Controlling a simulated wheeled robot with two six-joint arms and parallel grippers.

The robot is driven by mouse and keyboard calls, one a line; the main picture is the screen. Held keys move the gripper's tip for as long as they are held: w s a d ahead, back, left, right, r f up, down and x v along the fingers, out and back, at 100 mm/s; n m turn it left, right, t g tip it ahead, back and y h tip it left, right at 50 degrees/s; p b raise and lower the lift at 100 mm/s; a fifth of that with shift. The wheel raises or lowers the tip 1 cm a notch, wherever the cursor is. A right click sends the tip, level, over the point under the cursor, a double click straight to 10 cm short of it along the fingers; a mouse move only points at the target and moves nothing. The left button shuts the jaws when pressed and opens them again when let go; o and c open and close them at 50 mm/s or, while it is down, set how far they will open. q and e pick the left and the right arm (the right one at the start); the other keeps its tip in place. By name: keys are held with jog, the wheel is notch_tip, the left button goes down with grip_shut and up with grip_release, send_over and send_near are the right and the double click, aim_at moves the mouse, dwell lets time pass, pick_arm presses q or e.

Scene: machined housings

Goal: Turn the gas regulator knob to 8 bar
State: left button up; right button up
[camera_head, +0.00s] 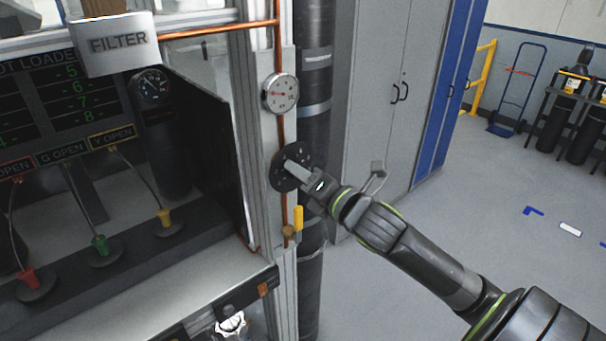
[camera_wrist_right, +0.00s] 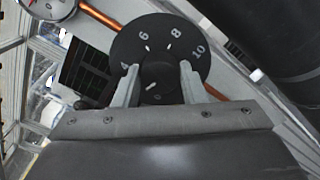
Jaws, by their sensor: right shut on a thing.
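The gas regulator is a black round dial plate (camera_head: 291,181) on the copper pipe at the side of the cabinet frame. In the right wrist view the dial plate (camera_wrist_right: 128,49) shows the white numbers 4, 6, 8 and 10 with short ticks. The dark knob (camera_wrist_right: 158,84) sits at its centre, with a short slanted white mark; which number it points at is unclear. My right gripper (camera_wrist_right: 160,78) is shut on the knob, one finger on each side. In the head view my right gripper (camera_head: 294,165) reaches the dial from the right. My left gripper is not in view.
A round white gauge (camera_head: 280,93) with a red needle is above the dial. A yellow-handled valve (camera_head: 298,218) is just below it. A dark vertical pipe (camera_head: 315,120) runs close behind. Grey cabinets (camera_head: 385,100) stand behind; the floor at right is mostly clear.

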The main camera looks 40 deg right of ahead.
jog(key=m, duration=2.9)
jog(key=shift+m, duration=0.6)
jog(key=o, duration=1)
